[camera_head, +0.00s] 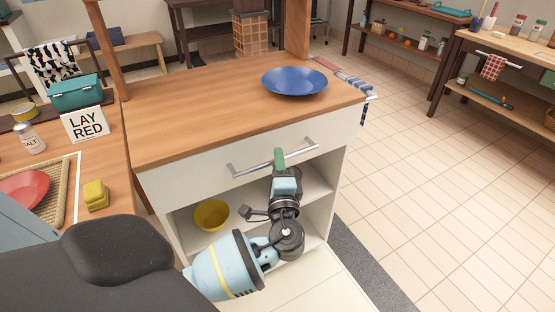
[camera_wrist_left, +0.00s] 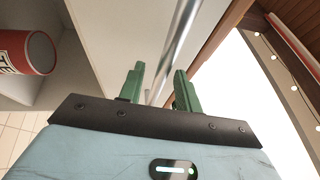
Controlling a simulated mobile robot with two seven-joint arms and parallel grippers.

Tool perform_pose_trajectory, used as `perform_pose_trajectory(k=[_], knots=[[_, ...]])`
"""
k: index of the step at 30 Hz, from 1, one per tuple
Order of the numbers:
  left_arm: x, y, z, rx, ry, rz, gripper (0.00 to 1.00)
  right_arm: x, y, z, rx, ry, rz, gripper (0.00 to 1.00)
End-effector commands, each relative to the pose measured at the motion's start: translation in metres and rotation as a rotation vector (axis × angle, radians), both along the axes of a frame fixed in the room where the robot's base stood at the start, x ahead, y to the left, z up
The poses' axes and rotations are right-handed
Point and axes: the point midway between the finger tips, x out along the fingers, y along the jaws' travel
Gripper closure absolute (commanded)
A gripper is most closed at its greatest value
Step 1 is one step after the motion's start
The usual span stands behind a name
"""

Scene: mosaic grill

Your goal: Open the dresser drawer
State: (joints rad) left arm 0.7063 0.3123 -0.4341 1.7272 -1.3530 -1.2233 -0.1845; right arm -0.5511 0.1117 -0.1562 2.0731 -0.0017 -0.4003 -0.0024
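The dresser (camera_head: 145,178) is a white cabinet with a wooden top. Its drawer (camera_head: 205,182) has a white front that looks flush with the cabinet. A silver bar handle (camera_head: 240,170) runs across the drawer front. My left gripper (camera_head: 280,157) is at the middle of this handle. In the left wrist view, the handle (camera_wrist_left: 181,40) passes between the two green fingers of my left gripper (camera_wrist_left: 160,88). The fingers stand apart with gaps beside the bar, so the gripper looks open around it. My right gripper is not in view.
A blue plate (camera_head: 294,82) rests on the dresser top. A yellow bowl (camera_head: 211,214) sits on the open shelf under the drawer. A counter with a red plate (camera_head: 24,188) and yellow block (camera_head: 95,195) stands at the left. The tiled floor (camera_head: 440,200) at right is clear.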

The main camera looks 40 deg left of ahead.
Motion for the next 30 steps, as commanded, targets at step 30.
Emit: perform_pose_trajectory(k=[30], knots=[[0.0065,0.0064,0.0013,-0.001,0.001,-0.001,1.0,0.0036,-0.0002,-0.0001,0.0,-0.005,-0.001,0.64]])
